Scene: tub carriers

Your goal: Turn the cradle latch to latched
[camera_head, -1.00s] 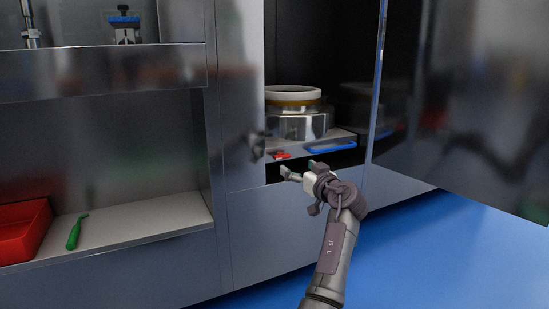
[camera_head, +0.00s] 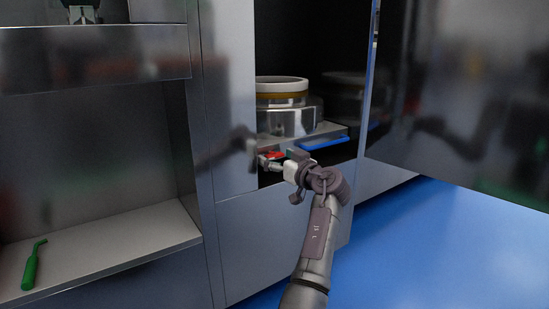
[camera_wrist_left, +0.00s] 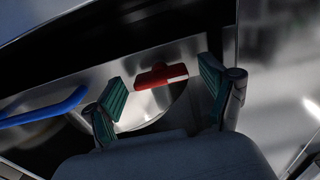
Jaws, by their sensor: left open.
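The cradle latch is a small red handle (camera_head: 270,155) at the front of the metal cradle shelf (camera_head: 315,132) inside the open cabinet bay. No contact with the latch is visible. A round tub (camera_head: 284,120) with a white rim and amber band sits on the cradle. My right gripper is out of view.
A blue handle (camera_head: 325,143) runs along the cradle's front edge, right of the latch. The cabinet door (camera_head: 450,110) stands open at the right. A green tool (camera_head: 33,266) lies on the left shelf (camera_head: 120,245). The blue floor is clear.

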